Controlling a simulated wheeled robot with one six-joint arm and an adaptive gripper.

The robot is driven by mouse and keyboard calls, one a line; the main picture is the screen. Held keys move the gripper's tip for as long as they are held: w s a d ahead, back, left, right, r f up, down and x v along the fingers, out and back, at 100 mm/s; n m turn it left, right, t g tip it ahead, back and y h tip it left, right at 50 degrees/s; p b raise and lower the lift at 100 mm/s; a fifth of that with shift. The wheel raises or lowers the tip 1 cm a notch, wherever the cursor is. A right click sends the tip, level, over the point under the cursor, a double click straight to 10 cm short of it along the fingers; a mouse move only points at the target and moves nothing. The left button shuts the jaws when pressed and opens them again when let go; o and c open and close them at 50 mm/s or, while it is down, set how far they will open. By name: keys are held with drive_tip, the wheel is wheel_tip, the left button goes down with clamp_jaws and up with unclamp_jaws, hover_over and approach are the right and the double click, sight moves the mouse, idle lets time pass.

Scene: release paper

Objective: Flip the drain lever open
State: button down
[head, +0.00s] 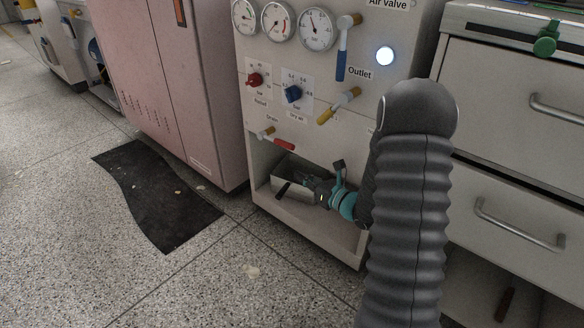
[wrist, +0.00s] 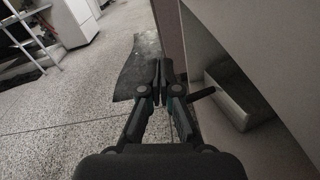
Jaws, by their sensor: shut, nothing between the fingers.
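The drain lever (head: 284,145) has a red handle and sits below the "Drain" label on the front of the white cabinet (head: 345,133). A short yellow pipe end (head: 265,132) shows just up and left of it. My gripper (head: 306,180) is below and slightly right of the lever, in front of the cabinet's open lower bay, apart from the lever. In the wrist view my gripper (wrist: 162,78) has its fingers together with nothing between them. The lever does not show in the wrist view.
A metal box (head: 290,202) with a black handle (head: 283,189) sits in the lower bay, close to my gripper. A blue lever (head: 342,64) and yellow outlet pipe (head: 339,105) are higher up. A pink cabinet (head: 170,85) stands left; a dark mat (head: 155,190) lies on the floor.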

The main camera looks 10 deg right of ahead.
drive_tip(key=shift+f+v, duration=0.2)
drive_tip(key=shift+v, duration=0.95)
drive_tip(key=shift+f+v, duration=0.15)
drive_tip(key=shift+v, duration=0.95)
drive_tip(key=shift+f, duration=0.1)
drive_tip(key=shift+d+f+t+y, duration=0.1)
drive_tip(key=shift+f+t+y, duration=0.15)
drive_tip(key=shift+t+y, duration=0.5)
approach(276, 141)
drive_tip(key=shift+w+a+f, duration=0.95)
drive_tip(key=shift+w+a, duration=0.2)
drive_tip(key=shift+w, duration=0.9)
